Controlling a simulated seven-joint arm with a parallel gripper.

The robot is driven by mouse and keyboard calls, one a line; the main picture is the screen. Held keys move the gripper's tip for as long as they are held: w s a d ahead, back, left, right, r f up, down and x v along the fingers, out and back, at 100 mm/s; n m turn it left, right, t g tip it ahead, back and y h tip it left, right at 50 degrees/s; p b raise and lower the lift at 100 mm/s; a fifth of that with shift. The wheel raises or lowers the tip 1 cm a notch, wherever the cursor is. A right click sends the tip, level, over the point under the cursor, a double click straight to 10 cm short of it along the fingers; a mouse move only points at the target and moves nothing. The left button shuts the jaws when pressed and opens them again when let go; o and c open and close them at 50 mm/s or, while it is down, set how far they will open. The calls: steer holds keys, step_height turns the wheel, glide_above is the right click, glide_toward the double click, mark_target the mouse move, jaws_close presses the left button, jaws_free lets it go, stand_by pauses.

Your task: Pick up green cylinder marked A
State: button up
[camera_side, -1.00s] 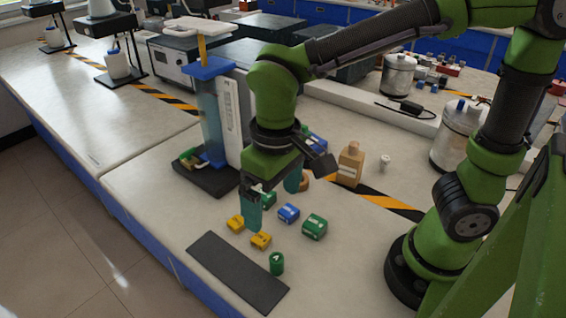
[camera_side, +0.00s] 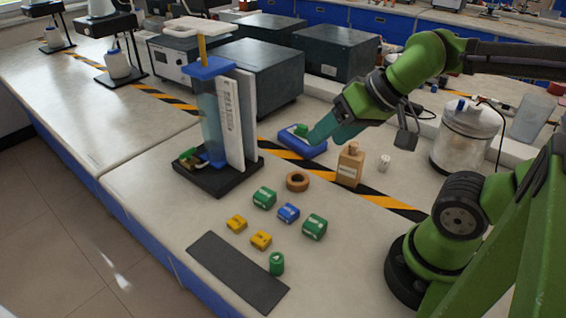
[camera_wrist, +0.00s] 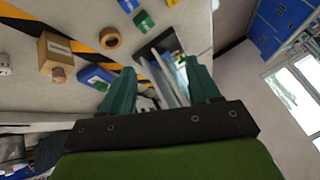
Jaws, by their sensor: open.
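The green cylinder marked A (camera_side: 277,264) stands upright on the near part of the bench in the side view, at the right edge of a dark mat (camera_side: 237,271). I cannot make it out in the wrist view. My gripper (camera_side: 316,137) is well behind it in the side view, tilted, with its teal fingers pointing left and down by a blue block with a green top (camera_side: 302,143). In the wrist view the fingers (camera_wrist: 163,80) are apart with nothing held between them.
A wooden ring (camera_side: 297,181) and a tan bottle (camera_side: 350,165) are farther back. A tall blue-capped column (camera_side: 212,115) stands at left.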

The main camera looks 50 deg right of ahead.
steer(key=n+g+h, duration=0.1)
steer(key=n+g, duration=0.4)
steer(key=g, duration=0.2)
glide_above(276, 258)
step_height(276, 258, down, 6)
steer(key=shift+m+h, duration=0.5)
steer(key=f, duration=1.1)
steer(key=shift+w+d, duration=0.1)
steer(key=shift+d, duration=0.1)
steer(key=shift+a+f, duration=0.15)
steer(key=shift+f, duration=2.55)
steer(key=shift+c, duration=0.3)
jaws_close()
